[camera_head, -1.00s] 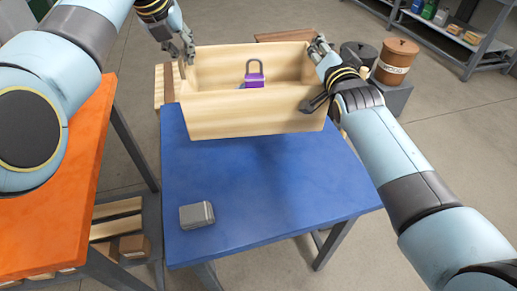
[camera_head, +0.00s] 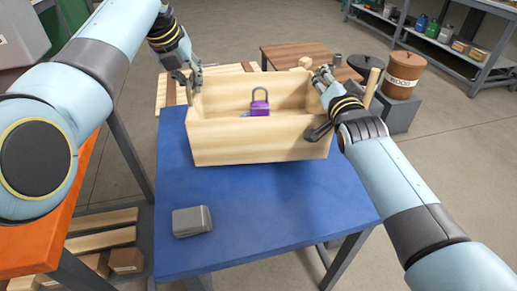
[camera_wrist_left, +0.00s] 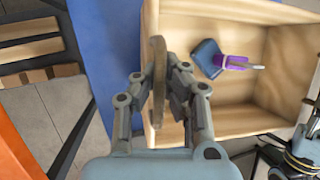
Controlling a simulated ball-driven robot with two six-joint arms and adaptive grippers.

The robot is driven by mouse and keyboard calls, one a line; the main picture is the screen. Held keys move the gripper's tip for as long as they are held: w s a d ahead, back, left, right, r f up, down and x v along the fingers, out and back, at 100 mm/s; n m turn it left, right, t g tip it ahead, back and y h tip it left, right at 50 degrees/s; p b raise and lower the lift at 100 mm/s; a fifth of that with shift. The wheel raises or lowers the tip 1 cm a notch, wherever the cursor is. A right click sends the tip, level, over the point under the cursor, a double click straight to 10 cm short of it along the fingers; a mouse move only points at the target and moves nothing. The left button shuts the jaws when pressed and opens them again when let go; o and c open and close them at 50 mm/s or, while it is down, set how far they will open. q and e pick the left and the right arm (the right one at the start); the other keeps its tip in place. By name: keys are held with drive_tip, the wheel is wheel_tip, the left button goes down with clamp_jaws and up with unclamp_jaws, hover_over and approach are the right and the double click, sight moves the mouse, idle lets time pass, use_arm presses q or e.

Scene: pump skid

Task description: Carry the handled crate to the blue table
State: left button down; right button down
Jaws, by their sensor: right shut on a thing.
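The handled crate (camera_head: 262,140) is a pale wooden open box over the far part of the blue table (camera_head: 265,215). Its underside looks on or very close to the tabletop; I cannot tell which. A purple padlock (camera_head: 260,106) is inside; it also shows in the left wrist view (camera_wrist_left: 232,62) beside a dark blue block (camera_wrist_left: 208,58). My left gripper (camera_head: 190,82) is at the crate's left end, its fingers apart on either side of the upright handle (camera_wrist_left: 158,80), a small gap showing. My right gripper (camera_head: 322,100) is shut at the right end, where its grip is partly hidden.
A grey box (camera_head: 192,221) lies on the blue table's near left. An orange table (camera_head: 40,235) stands left, with pallets (camera_head: 100,235) below. A brown table (camera_head: 300,58), brown bin (camera_head: 402,74) and shelf (camera_head: 455,45) are behind. The blue table's near middle is clear.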

sight(195, 100)
use_arm(q)
drive_tip(key=shift+w+a+f, duration=0.1)
drive_tip(key=shift+a, duration=0.25)
use_arm(e)
drive_tip(key=shift+d, duration=0.15)
